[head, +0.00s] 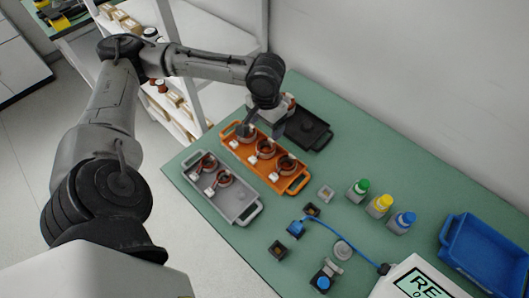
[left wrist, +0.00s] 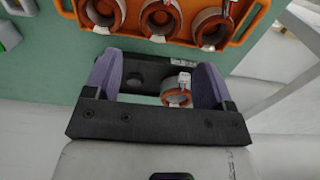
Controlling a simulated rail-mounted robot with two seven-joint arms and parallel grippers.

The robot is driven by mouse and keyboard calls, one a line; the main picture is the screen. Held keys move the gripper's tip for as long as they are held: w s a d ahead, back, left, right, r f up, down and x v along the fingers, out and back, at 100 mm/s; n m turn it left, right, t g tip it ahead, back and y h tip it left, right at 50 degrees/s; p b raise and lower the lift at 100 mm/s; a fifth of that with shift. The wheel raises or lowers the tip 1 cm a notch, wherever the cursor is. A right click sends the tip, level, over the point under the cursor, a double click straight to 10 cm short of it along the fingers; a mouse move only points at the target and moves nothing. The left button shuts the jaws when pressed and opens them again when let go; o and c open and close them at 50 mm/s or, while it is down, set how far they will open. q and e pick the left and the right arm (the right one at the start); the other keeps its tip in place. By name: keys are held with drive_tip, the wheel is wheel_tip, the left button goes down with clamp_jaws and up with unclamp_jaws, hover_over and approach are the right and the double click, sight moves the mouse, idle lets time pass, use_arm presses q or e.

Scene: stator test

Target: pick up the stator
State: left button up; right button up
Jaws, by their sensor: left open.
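My left gripper (head: 262,129) points down over the far left end of the orange tray (head: 300,185) and the near edge of the black tray (head: 318,143). In the left wrist view, the left gripper (left wrist: 155,80) is open, its two purple fingers apart. A copper-and-white stator (left wrist: 176,97) shows between the fingers, on or at the black tray (left wrist: 135,83); I cannot tell its depth below them. Three stators stand in the orange tray, such as the middle one (head: 265,149). Two more stators, one of them (head: 223,178) nearer the middle, lie in the grey tray (head: 243,214).
Green, yellow (head: 379,205) and blue bottles stand to the right on the green table (head: 325,170). Small blocks, a blue cable (head: 335,232) and a display device (head: 420,283) are in front. A blue bin (head: 485,255) is at far right. A wall rises behind.

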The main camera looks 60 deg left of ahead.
use_arm(q)
drive_tip(key=b, duration=0.2)
hover_over(264, 147)
drive_tip(key=d, duration=0.2)
drive_tip(key=f, duration=0.6)
drive_tip(key=shift+a, duration=0.25)
drive_tip(key=shift+s+f+b, duration=0.15)
drive_tip(key=shift+f+b, duration=0.55)
drive_tip(key=shift+f, duration=0.65)
drive_tip(key=shift+s+f+b, duration=0.15)
drive_tip(key=shift+f+b, duration=0.5)
drive_tip(key=shift+f, duration=0.7)
drive_tip(key=shift+c, duration=0.2)
drive_tip(key=c, duration=0.7)
drive_tip(key=shift+c, duration=0.7)
drive_tip(key=shift+r, duration=0.15)
